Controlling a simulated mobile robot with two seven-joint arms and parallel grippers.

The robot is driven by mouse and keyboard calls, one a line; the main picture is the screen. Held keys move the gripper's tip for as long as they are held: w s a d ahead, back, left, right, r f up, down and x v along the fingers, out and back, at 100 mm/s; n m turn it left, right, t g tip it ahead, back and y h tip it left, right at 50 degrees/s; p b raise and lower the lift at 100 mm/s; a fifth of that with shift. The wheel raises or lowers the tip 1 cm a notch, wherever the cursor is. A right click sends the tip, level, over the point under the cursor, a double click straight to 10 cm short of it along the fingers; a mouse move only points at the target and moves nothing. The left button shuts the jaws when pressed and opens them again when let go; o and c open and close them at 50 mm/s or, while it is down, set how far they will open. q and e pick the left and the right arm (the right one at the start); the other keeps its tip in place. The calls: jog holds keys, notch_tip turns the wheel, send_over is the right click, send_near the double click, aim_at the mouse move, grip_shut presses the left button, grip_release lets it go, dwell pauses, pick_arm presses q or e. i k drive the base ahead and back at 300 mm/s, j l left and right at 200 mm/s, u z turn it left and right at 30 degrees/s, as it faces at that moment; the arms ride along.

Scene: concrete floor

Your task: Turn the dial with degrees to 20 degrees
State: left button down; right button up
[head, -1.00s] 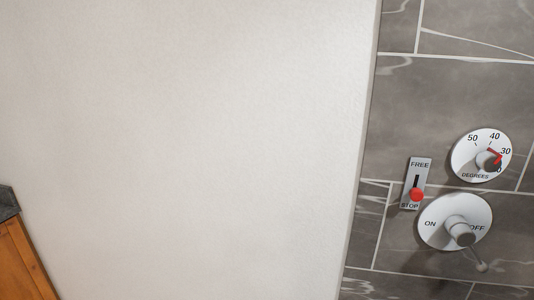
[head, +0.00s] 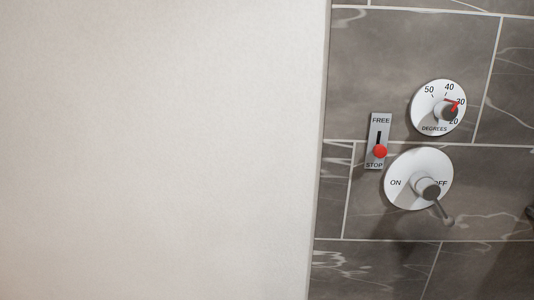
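The degrees dial (head: 427,108) is a round white plate on the tiled wall at the right, marked 50, 40, 30 and 20. Its dark knob (head: 448,112) has a red pointer that points up and right at about the 30 mark and partly covers that number. Neither of my grippers can be made out in the head view.
A FREE/STOP slide switch (head: 379,125) with a red knob near STOP is left of the dial. Below is an ON/OFF plate (head: 407,170) with a protruding lever (head: 440,205). A dark shape (head: 531,212), too cut off to identify, shows at the right edge.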

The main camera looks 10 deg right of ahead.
aim_at(446, 110)
jog(key=z, duration=1.35)
jog(key=i, duration=0.1)
jog(key=i+j+z, duration=0.15)
jog(key=z, duration=0.15)
jog(key=i+j+z, duration=0.15)
jog(key=z, duration=0.15)
